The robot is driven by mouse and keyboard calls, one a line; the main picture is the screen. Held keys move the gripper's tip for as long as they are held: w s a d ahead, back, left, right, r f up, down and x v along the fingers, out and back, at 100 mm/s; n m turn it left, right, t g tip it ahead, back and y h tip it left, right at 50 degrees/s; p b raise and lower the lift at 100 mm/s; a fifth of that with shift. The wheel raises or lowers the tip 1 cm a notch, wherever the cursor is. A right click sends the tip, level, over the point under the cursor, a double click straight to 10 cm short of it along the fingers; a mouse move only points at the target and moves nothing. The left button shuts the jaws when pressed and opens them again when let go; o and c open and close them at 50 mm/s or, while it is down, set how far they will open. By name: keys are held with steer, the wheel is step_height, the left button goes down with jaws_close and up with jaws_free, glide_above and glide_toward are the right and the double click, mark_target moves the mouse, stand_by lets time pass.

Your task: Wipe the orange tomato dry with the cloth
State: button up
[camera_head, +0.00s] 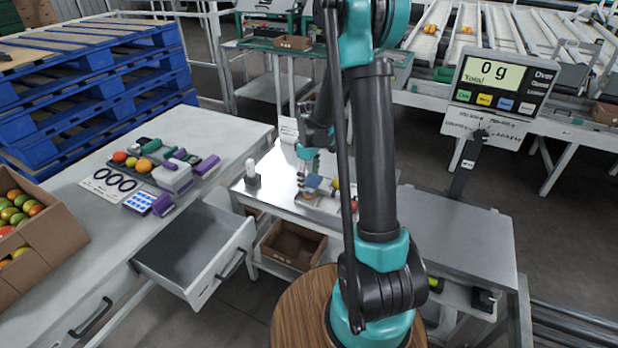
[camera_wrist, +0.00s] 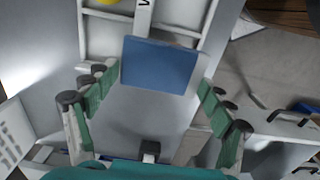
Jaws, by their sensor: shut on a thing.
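My gripper (camera_wrist: 158,85) has its green-padded fingers on both sides of a flat blue cloth (camera_wrist: 160,65), shut on it. In the head view the blue cloth (camera_head: 317,182) is low over the middle bench, below my gripper (camera_head: 309,165). A small orange patch (camera_head: 308,195), perhaps a tomato, shows just below the cloth. A yellow-red round thing (camera_head: 335,183) sits to its right, partly behind my arm. A yellow round thing (camera_wrist: 98,2) is cut off at the top of the wrist view. An orange tomato (camera_head: 144,165) lies among other items on the left bench.
A white frame with compartments (camera_wrist: 108,15) lies beyond the cloth. A white bottle-like item (camera_head: 251,172) stands on the middle bench's left. An open grey drawer (camera_head: 190,245) juts from the left bench. A scale display (camera_head: 500,85) reads 0 g. The right bench top (camera_head: 455,235) is clear.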

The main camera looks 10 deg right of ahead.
steer(key=shift+f, duration=0.3)
steer(key=shift+s, duration=0.1)
steer(key=shift+s+a, duration=0.75)
steer(key=shift+s, duration=0.25)
steer(key=shift+c, duration=0.4)
steer(key=shift+w+d, duration=0.1)
steer(key=shift+w, duration=0.05)
steer(key=shift+w+d, duration=0.65)
steer(key=shift+w, duration=0.3)
steer(key=shift+s+a, duration=0.1)
steer(key=shift+s, duration=0.1)
steer(key=shift+s+a, duration=0.65)
steer(key=shift+s, duration=0.25)
